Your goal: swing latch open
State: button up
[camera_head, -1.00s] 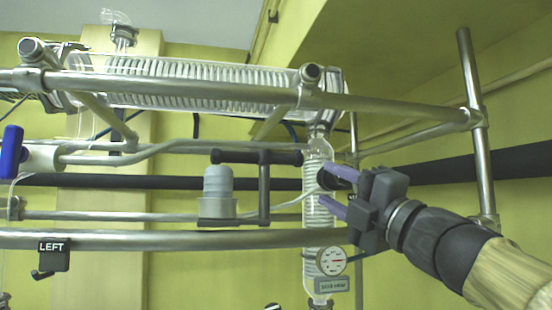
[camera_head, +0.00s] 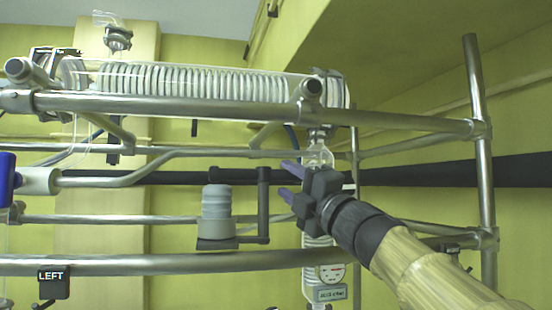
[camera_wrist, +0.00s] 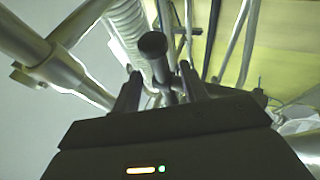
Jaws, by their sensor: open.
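The latch is a dark bar (camera_head: 235,174) on a dark vertical post (camera_head: 263,208), beside a grey stepped cap (camera_head: 216,202) on a small bracket. The bar runs left from the post's top and ends in a round knob. My gripper (camera_head: 288,181) is open just right of the post, its purple fingers pointing left. In the wrist view a dark round-ended bar (camera_wrist: 153,46) shows between and beyond the fingertips (camera_wrist: 160,84). I cannot tell whether either finger touches it.
A metal rail (camera_head: 190,264) crosses below and another rail (camera_head: 230,110) above. A glass coil condenser (camera_head: 200,82) lies along the top. A glass column with a gauge (camera_head: 330,272) stands behind my gripper. A LEFT tag (camera_head: 53,283) hangs at lower left.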

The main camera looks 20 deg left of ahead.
aim_at(274, 172)
jog(key=p+x, duration=0.2)
jog(key=x, duration=0.3)
jog(key=shift+s+r+p, duration=0.1)
jog(key=shift+p, duration=0.3)
jog(key=shift+a, duration=0.2)
jog(key=shift+w, duration=0.3)
jog(key=shift+s, duration=0.1)
grip_shut()
